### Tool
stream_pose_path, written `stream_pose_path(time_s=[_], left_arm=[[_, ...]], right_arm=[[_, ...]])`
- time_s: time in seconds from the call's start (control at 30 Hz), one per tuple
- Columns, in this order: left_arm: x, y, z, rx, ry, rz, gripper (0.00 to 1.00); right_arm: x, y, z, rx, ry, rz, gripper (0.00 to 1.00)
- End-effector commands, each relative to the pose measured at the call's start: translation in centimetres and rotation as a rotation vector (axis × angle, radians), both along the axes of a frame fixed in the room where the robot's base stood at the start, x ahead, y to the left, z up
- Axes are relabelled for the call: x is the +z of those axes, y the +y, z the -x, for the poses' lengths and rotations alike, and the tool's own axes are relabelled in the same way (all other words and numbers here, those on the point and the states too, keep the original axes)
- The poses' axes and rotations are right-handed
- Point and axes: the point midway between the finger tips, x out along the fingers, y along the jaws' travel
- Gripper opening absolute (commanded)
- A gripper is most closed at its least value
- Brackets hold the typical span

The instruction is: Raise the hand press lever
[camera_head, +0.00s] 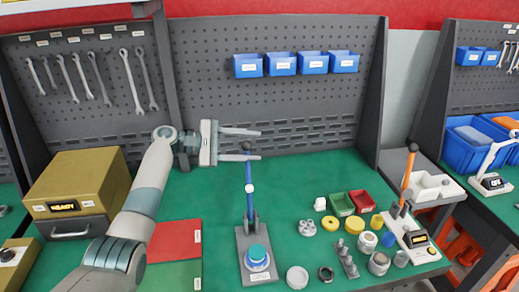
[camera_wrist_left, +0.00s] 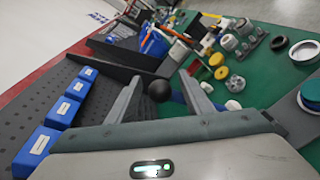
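The hand press has a grey base (camera_head: 243,240) with a round teal-topped part (camera_head: 257,255) at the front centre of the green bench. Its blue lever (camera_head: 249,185) stands upright and ends in a black knob (camera_head: 247,146). My left gripper (camera_head: 259,145) is at the lever's top, its fingers open and pointing right. In the left wrist view the black knob (camera_wrist_left: 158,90) shows between the two spread fingers (camera_wrist_left: 160,76); a gap shows at each side, and I cannot tell how deep it sits. My right gripper is in neither view.
A second device with an orange lever (camera_head: 408,167) stands at the right. Small round parts (camera_head: 355,225) and green and red bins (camera_head: 361,202) lie between. A brown box (camera_head: 78,182) is at the left. A pegboard (camera_head: 280,105) rises behind the bench.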

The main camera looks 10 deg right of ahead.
Motion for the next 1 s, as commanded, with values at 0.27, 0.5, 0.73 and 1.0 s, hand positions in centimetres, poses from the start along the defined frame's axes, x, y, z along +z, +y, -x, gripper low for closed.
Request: stream_pose_path(time_s=[0.27,0.5,0.73,1.0], left_arm=[[0.6,6.0,0.2,0.011,-0.003,-0.004,0.45],[1.6,10.4,0.8,0.007,-0.002,-0.004,0.45],[2.3,13.0,1.1,0.003,0.001,-0.004,0.45],[2.6,13.7,1.2,0.002,0.001,-0.003,0.45]], right_arm=[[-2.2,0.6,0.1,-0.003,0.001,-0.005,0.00],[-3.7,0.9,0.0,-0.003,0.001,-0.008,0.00],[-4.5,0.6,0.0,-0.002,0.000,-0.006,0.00],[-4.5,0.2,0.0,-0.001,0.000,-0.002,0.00]])
